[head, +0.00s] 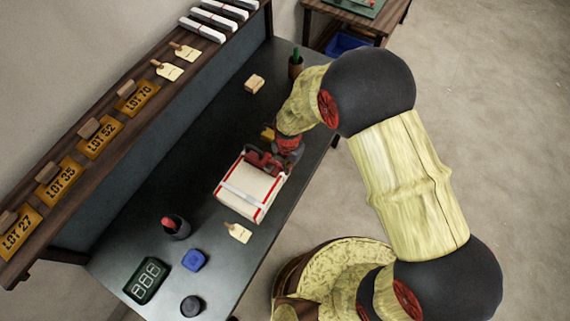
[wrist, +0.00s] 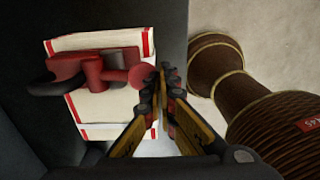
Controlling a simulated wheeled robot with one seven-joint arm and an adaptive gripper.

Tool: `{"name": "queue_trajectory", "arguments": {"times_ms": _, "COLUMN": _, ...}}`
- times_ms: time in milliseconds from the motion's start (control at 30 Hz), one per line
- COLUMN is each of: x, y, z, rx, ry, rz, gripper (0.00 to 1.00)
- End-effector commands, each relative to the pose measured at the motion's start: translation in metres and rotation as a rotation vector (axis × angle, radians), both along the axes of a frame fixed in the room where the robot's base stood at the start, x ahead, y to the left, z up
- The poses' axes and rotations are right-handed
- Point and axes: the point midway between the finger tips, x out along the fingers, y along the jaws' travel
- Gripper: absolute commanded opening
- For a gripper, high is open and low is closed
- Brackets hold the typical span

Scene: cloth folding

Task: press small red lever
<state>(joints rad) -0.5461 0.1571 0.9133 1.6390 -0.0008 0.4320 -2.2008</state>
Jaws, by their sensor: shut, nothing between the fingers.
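A red lever mechanism (wrist: 95,72) with a rounded red end (wrist: 140,76) and a dark curved part shows over a white box (wrist: 112,104) with red stripes in the wrist view. In the head view the box (head: 249,190) lies on the dark table, with the red mechanism (head: 262,162) at its far end. My gripper (wrist: 166,76) is shut and empty, its fingertips just right of the red rounded end. I cannot tell whether they touch it. In the head view my wrist hides most of my gripper.
A cream tag (head: 238,232), a blue block (head: 194,260), a dark cup (head: 175,227) with something red in it, and a digital display (head: 147,281) lie nearer on the table. A small wooden block (head: 254,83) and a potted cactus (head: 296,65) stand farther back. A shelf with lot tags runs along the left.

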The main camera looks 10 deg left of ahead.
Motion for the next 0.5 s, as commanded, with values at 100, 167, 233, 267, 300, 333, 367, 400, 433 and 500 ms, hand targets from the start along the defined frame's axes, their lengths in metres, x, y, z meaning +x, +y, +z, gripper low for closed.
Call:
{"name": "queue_trajectory", "arguments": {"times_ms": 100, "x": -0.0017, "y": -0.0032, "z": -0.0091, "rx": -0.001, "ry": 0.002, "rz": 0.000, "gripper": 0.00}}
{"name": "queue_trajectory", "arguments": {"times_ms": 167, "x": -0.0017, "y": -0.0031, "z": -0.0075, "rx": -0.001, "ry": 0.002, "rz": 0.000, "gripper": 0.00}}
{"name": "queue_trajectory", "arguments": {"times_ms": 233, "x": -0.0015, "y": -0.0029, "z": -0.0067, "rx": -0.001, "ry": 0.001, "rz": 0.000, "gripper": 0.00}}
{"name": "queue_trajectory", "arguments": {"times_ms": 267, "x": -0.0015, "y": -0.0028, "z": -0.0065, "rx": -0.001, "ry": 0.001, "rz": 0.000, "gripper": 0.00}}
{"name": "queue_trajectory", "arguments": {"times_ms": 300, "x": -0.0015, "y": -0.0027, "z": -0.0064, "rx": -0.001, "ry": 0.001, "rz": 0.000, "gripper": 0.00}}
{"name": "queue_trajectory", "arguments": {"times_ms": 333, "x": -0.0014, "y": -0.0028, "z": -0.0063, "rx": -0.001, "ry": 0.001, "rz": 0.000, "gripper": 0.00}}
{"name": "queue_trajectory", "arguments": {"times_ms": 367, "x": -0.0014, "y": -0.0028, "z": -0.0060, "rx": -0.001, "ry": 0.001, "rz": 0.000, "gripper": 0.00}}
{"name": "queue_trajectory", "arguments": {"times_ms": 400, "x": -0.0013, "y": -0.0027, "z": -0.0055, "rx": -0.001, "ry": 0.001, "rz": 0.000, "gripper": 0.00}}
{"name": "queue_trajectory", "arguments": {"times_ms": 433, "x": -0.0013, "y": -0.0027, "z": -0.0048, "rx": -0.001, "ry": 0.000, "rz": 0.000, "gripper": 0.00}}
{"name": "queue_trajectory", "arguments": {"times_ms": 500, "x": -0.0012, "y": -0.0026, "z": -0.0026, "rx": 0.000, "ry": 0.000, "rz": 0.000, "gripper": 0.00}}
